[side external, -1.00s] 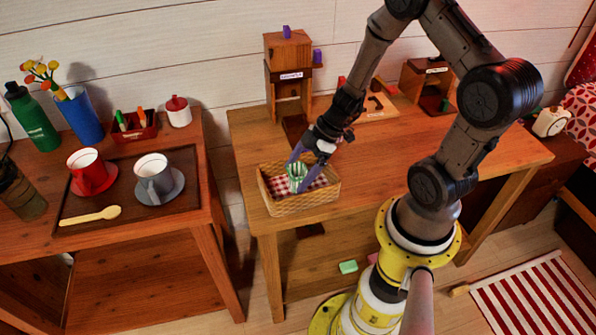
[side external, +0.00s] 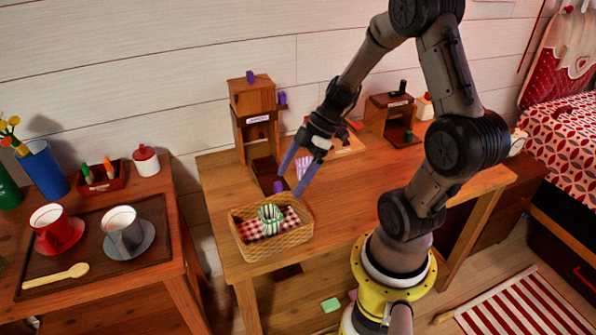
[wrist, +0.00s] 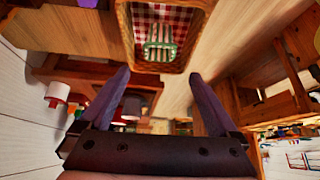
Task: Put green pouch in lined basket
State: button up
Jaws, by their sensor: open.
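The green pouch (side external: 270,217), striped green and white, sits inside the lined basket (side external: 275,250), on its red-and-white checked cloth. The basket is wicker and stands at the left front corner of the wooden table. In the wrist view the pouch (wrist: 159,44) lies within the basket (wrist: 150,67) at the top of the picture. My gripper (side external: 289,188) has purple fingers, is open and empty, and is above the basket and behind it, apart from the pouch. Its spread fingers also show in the wrist view (wrist: 160,80).
A smaller wooden stand (side external: 391,117) is further right. On the left table, a tray (side external: 75,265) holds a red cup, a grey cup and a spoon.

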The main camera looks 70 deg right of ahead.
jog(key=s+a+r+m+h, duration=0.2)
jog(key=s+a+r+m, duration=0.3)
jog(key=r, duration=0.2)
jog(key=s+a+r+m+t+h, duration=0.1)
jog(key=s+a+r+m+h, duration=0.2)
jog(key=r, duration=0.5)
jog(key=shift+s+a+r+m, duration=0.3)
jog(key=shift+s+a+m, duration=0.65)
jog(key=shift+s, duration=0.25)
